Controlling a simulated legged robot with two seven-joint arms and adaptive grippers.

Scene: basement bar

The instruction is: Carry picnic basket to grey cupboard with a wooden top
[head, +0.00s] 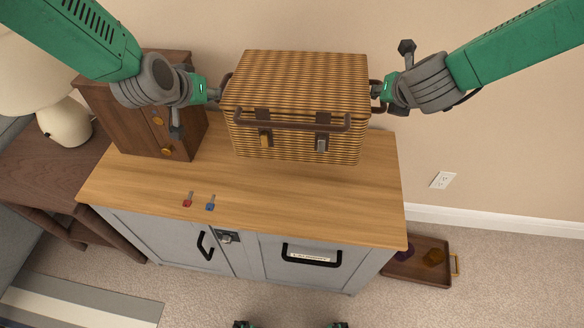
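The woven picnic basket (295,85) is upright at the back of the grey cupboard's wooden top (300,205); I cannot tell if its base touches the wood. A dark front handle and two clasps face me. My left gripper (218,94) is at the basket's left side handle and appears shut on it. My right gripper (379,93) appears shut on the right side handle. The fingertips are partly hidden at both handles. The cupboard's grey doors (170,238) are shut.
A small wooden cabinet (125,115) stands left of the basket. A red key (187,201) and a blue key (210,205) lie near the front edge. A brown side table (40,165) with a lamp (62,122) is at left. A wooden tray (415,272) lies on the floor at right.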

